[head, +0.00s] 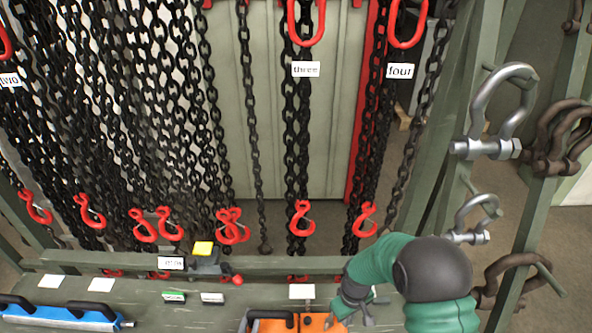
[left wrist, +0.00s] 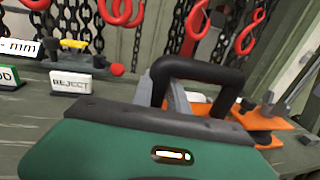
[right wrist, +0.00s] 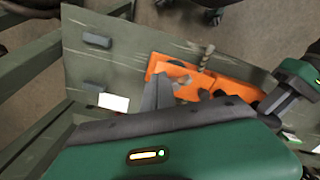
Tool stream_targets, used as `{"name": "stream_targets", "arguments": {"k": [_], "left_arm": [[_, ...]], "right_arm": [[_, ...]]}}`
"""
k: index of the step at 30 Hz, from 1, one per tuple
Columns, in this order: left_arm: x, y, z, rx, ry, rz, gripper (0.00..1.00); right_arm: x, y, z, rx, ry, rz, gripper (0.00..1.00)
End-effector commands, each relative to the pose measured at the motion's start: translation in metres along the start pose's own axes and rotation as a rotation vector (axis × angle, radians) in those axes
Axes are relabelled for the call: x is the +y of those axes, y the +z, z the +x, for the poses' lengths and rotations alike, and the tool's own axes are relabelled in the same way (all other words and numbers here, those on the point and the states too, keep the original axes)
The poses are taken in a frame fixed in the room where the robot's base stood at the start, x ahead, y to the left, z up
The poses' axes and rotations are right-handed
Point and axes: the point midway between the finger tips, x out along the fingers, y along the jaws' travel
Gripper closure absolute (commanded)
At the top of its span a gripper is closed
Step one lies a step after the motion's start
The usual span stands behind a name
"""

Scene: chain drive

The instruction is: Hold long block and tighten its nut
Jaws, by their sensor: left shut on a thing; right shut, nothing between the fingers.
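An orange piece (head: 318,323) with a black handle (head: 270,315) lies at the bottom middle of the head view, partly cut off. In the left wrist view the handle (left wrist: 205,72) rises in front of my left gripper (left wrist: 178,98), which is shut on it. My left arm (right wrist: 300,75) shows at the right of the right wrist view. My right gripper (head: 357,302) is shut and empty beside the orange piece. In the right wrist view its shut fingers (right wrist: 155,95) are by the orange piece (right wrist: 222,82), with small grey parts on it. I cannot make out a nut clearly.
A blue piece (head: 60,318) with black handles lies at the left of the bench (head: 140,290). A REJECT sign (left wrist: 75,82) and small cards stand on it. Chains with red hooks (head: 232,228) hang behind. Shackles (head: 500,110) hang at the right.

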Motion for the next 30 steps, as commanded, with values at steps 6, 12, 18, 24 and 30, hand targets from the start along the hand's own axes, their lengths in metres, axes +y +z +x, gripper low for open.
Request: {"name": "stream_targets", "arguments": {"k": [6, 12, 18, 24, 30], "left_arm": [[0.0, 0.002, 0.0, -0.003, 0.0, -0.001, 1.0], [0.0, 0.001, 0.0, -0.003, 0.0, -0.001, 1.0], [0.0, 0.001, 0.0, -0.003, 0.0, -0.001, 1.0], [0.0, 0.001, 0.0, -0.003, 0.0, -0.001, 1.0], [0.0, 0.001, 0.0, -0.003, 0.0, -0.001, 1.0]], "right_arm": [[0.0, 0.001, 0.029, -0.002, 0.0, 0.0, 1.0], [0.0, 0.0, 0.037, 0.001, 0.001, 0.0, 1.0], [0.0, 0.0, 0.037, 0.001, 0.001, 0.0, 1.0], [0.0, -0.001, 0.037, 0.001, 0.001, 0.0, 1.0], [-0.001, -0.003, 0.037, 0.001, 0.001, 0.001, 1.0]]}}
